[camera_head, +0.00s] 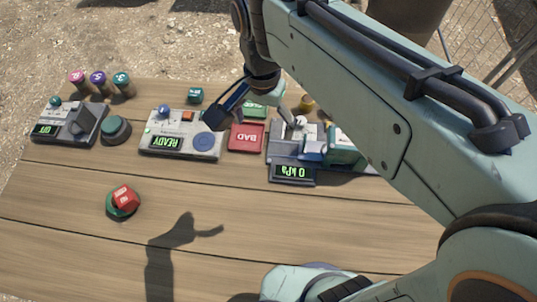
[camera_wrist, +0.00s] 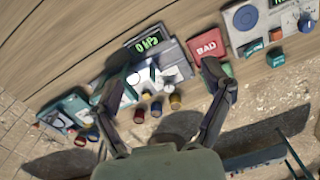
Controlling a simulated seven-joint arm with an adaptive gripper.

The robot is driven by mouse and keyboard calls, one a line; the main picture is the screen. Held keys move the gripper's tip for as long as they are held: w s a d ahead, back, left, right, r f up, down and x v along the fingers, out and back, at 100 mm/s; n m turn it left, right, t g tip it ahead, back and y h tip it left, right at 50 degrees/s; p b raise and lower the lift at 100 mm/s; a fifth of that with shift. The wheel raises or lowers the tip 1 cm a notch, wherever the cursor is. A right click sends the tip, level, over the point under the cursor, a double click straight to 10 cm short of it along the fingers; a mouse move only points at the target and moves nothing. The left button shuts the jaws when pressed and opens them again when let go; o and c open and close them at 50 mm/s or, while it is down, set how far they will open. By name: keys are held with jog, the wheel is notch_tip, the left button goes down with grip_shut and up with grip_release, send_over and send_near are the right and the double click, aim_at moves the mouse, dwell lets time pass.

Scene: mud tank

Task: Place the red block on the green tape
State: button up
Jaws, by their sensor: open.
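The red block (camera_head: 125,194) rests on the round green tape (camera_head: 114,211) at the left front of the wooden table in the head view. The block looks tilted, and it covers much of the tape. Neither shows in the wrist view. My gripper (camera_head: 252,115) is well to the right of and behind them, above the devices at the back of the table. In the wrist view my gripper (camera_wrist: 160,85) has its two fingers spread wide, with nothing held between them.
A red BAD tray (camera_head: 246,137) lies between the READY box (camera_head: 182,144) and the 0 kPa device (camera_head: 292,174). A dial box (camera_head: 70,121) and several coloured spools stand at the back left. The front middle of the table is clear, with my arm's shadow on it.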

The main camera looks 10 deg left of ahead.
jog(key=s+d+f+n, duration=0.3)
jog(key=s+d+n, duration=0.1)
jog(key=s+d, duration=0.8)
jog(key=shift+s+d+y, duration=0.3)
jog(key=shift+s+y, duration=0.1)
